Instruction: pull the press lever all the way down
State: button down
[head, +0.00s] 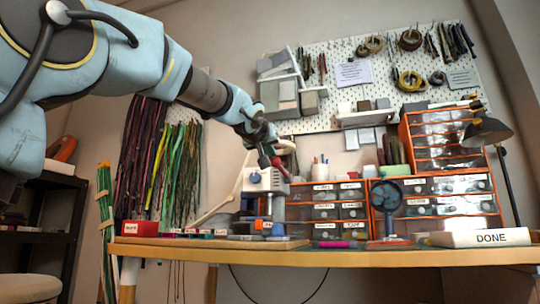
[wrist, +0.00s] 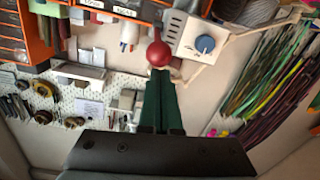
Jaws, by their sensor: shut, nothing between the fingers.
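The press (head: 264,181) stands on the table with a white head. In the wrist view the press head (wrist: 180,30) carries a blue round dial. The lever's red ball knob (wrist: 158,53) shows right at the tips of my gripper (wrist: 160,72), whose two dark green fingers lie together with nothing between them. I cannot tell whether the tips touch the knob. In the head view the red knob (head: 277,162) sits above the press, beside my gripper (head: 266,152). The lever's shaft is mostly hidden.
Orange drawer units (head: 350,205) stand behind the press. A red box (head: 138,228) is at the left end. Coloured cords (head: 180,165) hang behind at left.

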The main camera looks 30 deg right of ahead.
jog(key=shift+g+y, duration=0.3)
jog(key=shift+g, duration=0.1)
jog(key=shift+w+d+f, duration=0.1)
jog(key=shift+d+f, duration=0.1)
jog(key=shift+f, duration=0.55)
jog(key=shift+w+d+f, duration=0.1)
jog(key=shift+d+f, duration=0.1)
jog(key=shift+f, duration=0.55)
jog(key=shift+d+f, duration=0.2)
jog(key=shift+f, duration=0.55)
notch_tip(320, 180, up, 8)
jog(key=p, duration=0.6)
jog(key=a+f+v, duration=0.1)
jog(key=v, duration=0.9)
jog(key=shift+w+f+t, duration=0.2)
jog(key=shift+f+t, duration=0.2)
jog(key=shift+f, duration=0.1)
jog(key=shift+a, duration=0.1)
